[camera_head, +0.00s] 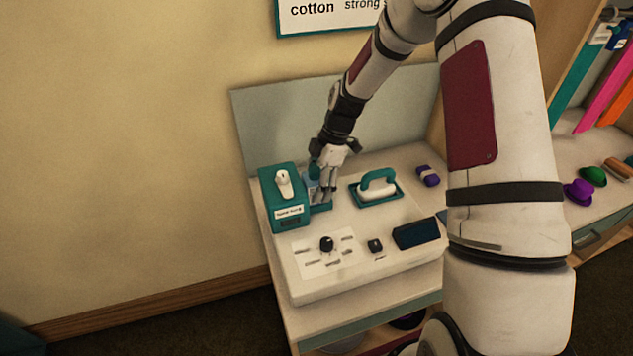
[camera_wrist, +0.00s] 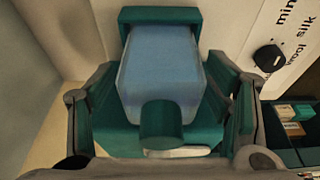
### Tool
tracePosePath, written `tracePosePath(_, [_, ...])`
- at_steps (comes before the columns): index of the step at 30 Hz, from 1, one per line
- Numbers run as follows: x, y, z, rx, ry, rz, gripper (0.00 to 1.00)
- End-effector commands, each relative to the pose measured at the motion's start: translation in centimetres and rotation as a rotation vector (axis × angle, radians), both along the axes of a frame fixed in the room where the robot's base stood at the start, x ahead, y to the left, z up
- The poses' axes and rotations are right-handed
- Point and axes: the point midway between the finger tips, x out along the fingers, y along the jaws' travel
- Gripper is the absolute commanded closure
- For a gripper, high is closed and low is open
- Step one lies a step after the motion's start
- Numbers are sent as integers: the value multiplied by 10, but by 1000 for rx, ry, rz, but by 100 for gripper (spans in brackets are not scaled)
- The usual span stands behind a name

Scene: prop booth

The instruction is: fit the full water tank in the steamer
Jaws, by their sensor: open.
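The water tank (camera_wrist: 160,75) is a pale blue, see-through body with a dark teal cap (camera_wrist: 161,123) facing the wrist camera. Its far end meets a teal bracket (camera_wrist: 158,14). My gripper (camera_wrist: 163,90) is open, with one finger on each side of the tank; I cannot tell whether they touch it. In the head view, my gripper (camera_head: 325,190) points down just right of a teal box (camera_head: 291,213) with a white label and a white handle-like part on top. The steamer's white panel (camera_head: 350,275) is in front. Whether the tank is fully seated is hidden.
A white iron with a teal handle (camera_head: 378,181) sits in a teal tray to the right. A purple item (camera_head: 428,176) lies farther right.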

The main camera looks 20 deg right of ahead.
Motion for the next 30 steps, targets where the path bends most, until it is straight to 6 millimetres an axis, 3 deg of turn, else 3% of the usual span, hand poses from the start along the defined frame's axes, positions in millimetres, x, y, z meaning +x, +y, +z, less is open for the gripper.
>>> tracePosePath(5, [1, -4, 11, 0, -2, -2, 29])
tracePosePath(21, [1, -32, 103, -1, -3, -2, 29])
tracePosePath(30, [0, -35, 115, 0, 0, 0, 29])
